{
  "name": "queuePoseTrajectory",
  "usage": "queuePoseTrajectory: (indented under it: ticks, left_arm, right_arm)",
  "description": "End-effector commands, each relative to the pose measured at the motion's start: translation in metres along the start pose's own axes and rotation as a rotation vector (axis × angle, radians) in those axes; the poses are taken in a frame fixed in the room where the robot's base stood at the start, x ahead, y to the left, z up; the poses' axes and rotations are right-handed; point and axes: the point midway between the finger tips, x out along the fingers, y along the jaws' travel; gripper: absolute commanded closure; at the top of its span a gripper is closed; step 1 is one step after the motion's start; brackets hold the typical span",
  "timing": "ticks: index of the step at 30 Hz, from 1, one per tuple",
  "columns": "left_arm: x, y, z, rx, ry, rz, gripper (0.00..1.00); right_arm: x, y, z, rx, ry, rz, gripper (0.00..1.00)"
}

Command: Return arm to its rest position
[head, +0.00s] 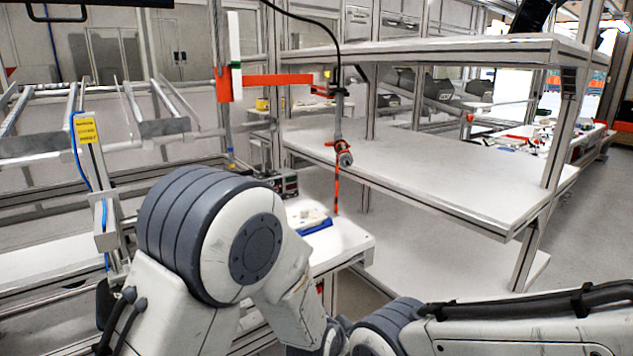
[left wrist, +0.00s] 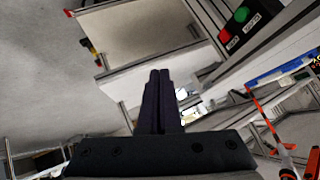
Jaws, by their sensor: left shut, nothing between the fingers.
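My left gripper (left wrist: 159,88) shows in the left wrist view with its two dark fingers pressed together and nothing between them. It is apart from the surfaces around it. In the head view my left arm bends in the lower left and centre, and its gripper is hidden behind the arm links. Part of my other arm crosses the lower right of the head view. Its gripper is not visible. No helmet shell can be made out in either view.
An empty shelf rack (head: 440,165) stands at the centre right. A small white table (head: 352,240) holds a blue-edged item. A tool (head: 343,152) hangs on a cable above it. A box with green and red buttons (left wrist: 240,22) shows in the wrist view. Metal rails stand at left.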

Motion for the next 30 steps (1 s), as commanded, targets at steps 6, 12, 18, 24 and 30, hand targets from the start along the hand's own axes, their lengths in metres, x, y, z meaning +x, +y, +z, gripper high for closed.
queuePoseTrajectory:
  ticks: [6, 12, 18, 24, 30]
  left_arm:
    - [-0.107, 0.046, 0.013, -0.156, -0.229, 0.238, 1.00]
    - [-0.198, 0.071, 0.052, -0.238, -0.461, 0.339, 1.00]
    - [-0.267, 0.082, 0.092, -0.288, -0.648, 0.367, 1.00]
    - [-0.316, 0.070, 0.088, -0.304, -0.730, 0.366, 1.00]
    - [-0.346, 0.053, 0.058, -0.304, -0.729, 0.367, 1.00]
  right_arm:
    - [0.000, 0.000, 0.000, 0.000, 0.000, 0.000, 0.28]
    - [0.000, 0.000, 0.000, 0.000, 0.000, 0.000, 0.28]
    - [0.000, 0.000, 0.000, 0.000, 0.000, 0.000, 0.28]
    - [-0.034, -0.003, -0.002, 0.000, 0.000, 0.000, 0.28]
    - [-0.080, -0.006, -0.004, 0.000, 0.000, 0.000, 0.28]
